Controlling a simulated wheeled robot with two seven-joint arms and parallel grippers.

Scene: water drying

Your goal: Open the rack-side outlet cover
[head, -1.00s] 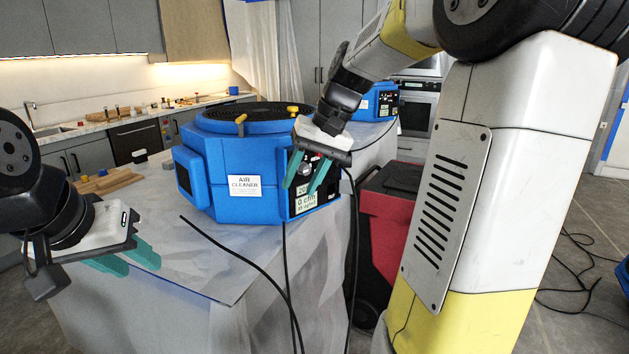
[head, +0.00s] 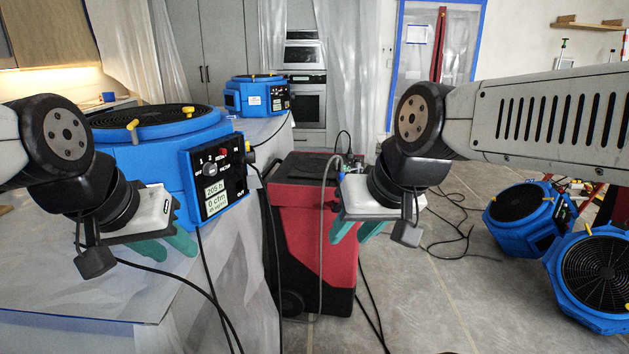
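I cannot make out a rack or an outlet cover in the head view. A blue air cleaner (head: 155,158) stands on the sheet-covered counter at left, its control panel (head: 214,180) with knob and labels facing right. My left gripper (head: 164,247) is in front of it, low, with teal fingers apart and nothing between them. My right gripper (head: 356,231) is in front of a red and black wheeled machine (head: 300,215); its teal fingers are apart and empty. The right gripper and arm hide part of that machine's right side.
A second blue air cleaner (head: 258,96) stands farther back on the counter. Two blue fan units (head: 520,215) (head: 597,272) are on the floor at right. Black cables (head: 213,290) hang off the counter, and others lie on the floor.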

